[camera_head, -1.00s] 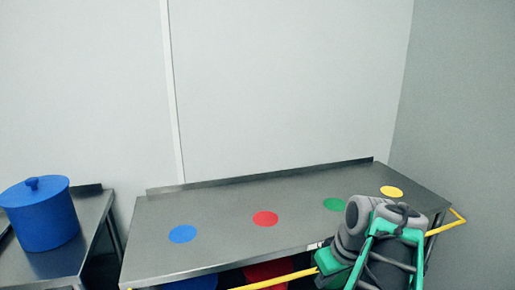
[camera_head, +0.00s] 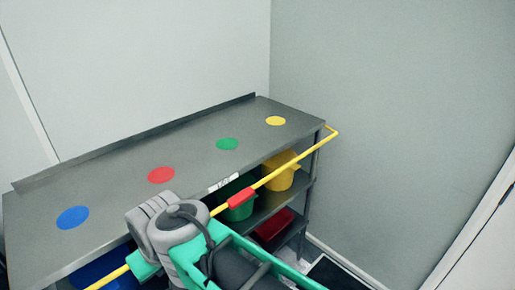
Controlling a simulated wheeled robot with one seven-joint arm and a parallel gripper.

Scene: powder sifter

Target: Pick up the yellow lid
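A yellow container (camera_head: 283,172) stands on the shelf under the steel table, at its right end. A yellow piece on its top looks like a lid, but I cannot tell its shape clearly. A flat yellow disc (camera_head: 275,121) lies on the table top at the far right corner. My arm, grey and green, crosses the bottom of the view. My gripper's fingertips are not in view.
The steel table (camera_head: 195,145) also bears flat green (camera_head: 227,144), red (camera_head: 161,175) and blue (camera_head: 73,217) discs. A yellow rail (camera_head: 300,156) with a red sleeve runs along its front. A green container (camera_head: 237,206) and a red box (camera_head: 274,229) are on the shelves. Walls stand behind and right.

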